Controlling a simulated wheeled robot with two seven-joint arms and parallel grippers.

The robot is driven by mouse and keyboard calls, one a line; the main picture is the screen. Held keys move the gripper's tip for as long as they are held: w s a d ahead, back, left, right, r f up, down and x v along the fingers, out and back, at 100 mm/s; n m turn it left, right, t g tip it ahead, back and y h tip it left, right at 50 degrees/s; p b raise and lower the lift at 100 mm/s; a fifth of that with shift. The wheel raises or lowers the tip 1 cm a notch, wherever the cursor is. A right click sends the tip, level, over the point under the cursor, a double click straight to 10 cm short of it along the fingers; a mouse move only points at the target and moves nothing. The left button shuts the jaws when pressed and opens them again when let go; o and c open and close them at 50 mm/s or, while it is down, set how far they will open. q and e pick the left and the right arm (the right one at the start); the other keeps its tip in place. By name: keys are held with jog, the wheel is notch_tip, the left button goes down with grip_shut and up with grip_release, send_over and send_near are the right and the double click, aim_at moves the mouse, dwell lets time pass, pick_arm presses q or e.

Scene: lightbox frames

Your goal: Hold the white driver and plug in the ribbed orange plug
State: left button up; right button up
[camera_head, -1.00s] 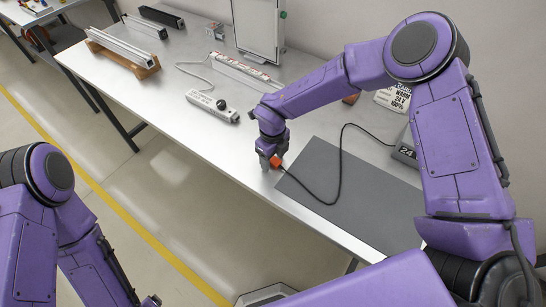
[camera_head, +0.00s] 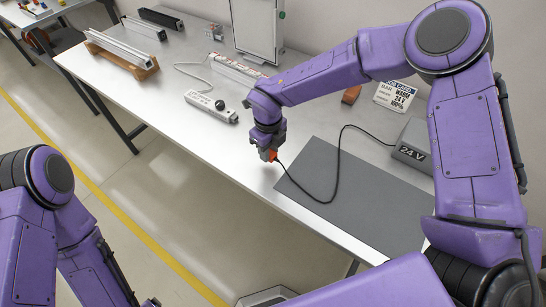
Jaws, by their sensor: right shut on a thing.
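The white driver (camera_head: 211,106) is a long white block with printing and a dark round knob, lying on the bench left of my right gripper. My right gripper (camera_head: 270,155) points down, shut on the orange plug (camera_head: 273,156), just above the bench's front part. The fingers mostly hide the plug, so its ribs cannot be made out. Its black cable (camera_head: 338,165) loops over the grey mat to the grey 24 V box (camera_head: 413,149). The plug is apart from the driver. My left arm hangs at the lower left; its gripper is below the picture.
The dark grey mat (camera_head: 375,210) lies right of the gripper. A white cord (camera_head: 190,70) and a printed strip (camera_head: 235,68) lie behind the driver. A wooden rack with metal bars (camera_head: 122,57), a framed panel (camera_head: 257,27) and a sign card (camera_head: 395,96) stand farther back.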

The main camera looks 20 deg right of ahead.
jog(key=s+a+r+b, duration=0.2)
jog(key=a+r+b, duration=0.2)
jog(key=a+r, duration=0.4)
jog(key=shift+s+a+r, duration=0.3)
jog(key=shift+s+a, duration=0.05)
jog(key=shift+a, duration=2)
